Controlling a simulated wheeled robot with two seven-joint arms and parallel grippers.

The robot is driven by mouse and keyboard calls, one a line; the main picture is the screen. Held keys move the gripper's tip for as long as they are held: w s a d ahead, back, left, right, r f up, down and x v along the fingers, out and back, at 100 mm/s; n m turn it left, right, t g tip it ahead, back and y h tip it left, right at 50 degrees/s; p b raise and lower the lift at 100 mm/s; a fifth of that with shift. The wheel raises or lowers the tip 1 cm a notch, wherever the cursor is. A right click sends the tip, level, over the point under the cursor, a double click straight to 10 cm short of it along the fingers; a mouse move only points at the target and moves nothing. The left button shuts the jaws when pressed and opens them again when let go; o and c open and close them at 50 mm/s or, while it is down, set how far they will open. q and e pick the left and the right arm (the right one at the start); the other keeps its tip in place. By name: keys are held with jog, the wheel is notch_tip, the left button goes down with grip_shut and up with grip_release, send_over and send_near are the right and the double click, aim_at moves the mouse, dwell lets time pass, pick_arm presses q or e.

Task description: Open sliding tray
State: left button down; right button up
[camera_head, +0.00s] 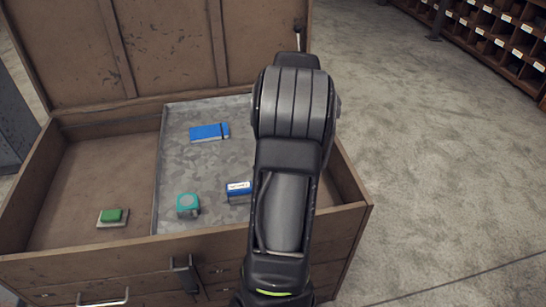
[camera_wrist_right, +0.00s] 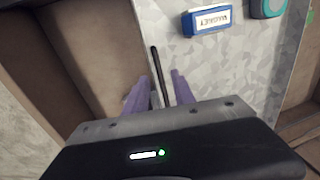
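The grey metal sliding tray (camera_head: 202,158) lies inside an open wooden chest and covers its right part. The bare wooden floor shows on the left. My right arm hangs over the tray's right side and hides that edge and my right gripper in the head view. In the right wrist view my right gripper (camera_wrist_right: 160,78) is open, with its two purple fingers on either side of a thin dark bar (camera_wrist_right: 156,65) at the tray's edge. A narrow gap shows between bar and fingers. The tray (camera_wrist_right: 245,65) also shows there. My left gripper is out of view.
The tray holds a blue box (camera_head: 208,132), a teal tape measure (camera_head: 187,205) and a blue-and-white magnet box (camera_head: 239,191). The lid (camera_head: 150,45) stands open. Shelving (camera_head: 490,35) is at upper right.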

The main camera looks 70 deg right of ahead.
notch_tip(320, 180, up, 6)
jog(key=s, duration=0.1)
jog(key=shift+d, duration=0.35)
dwell(0.5)
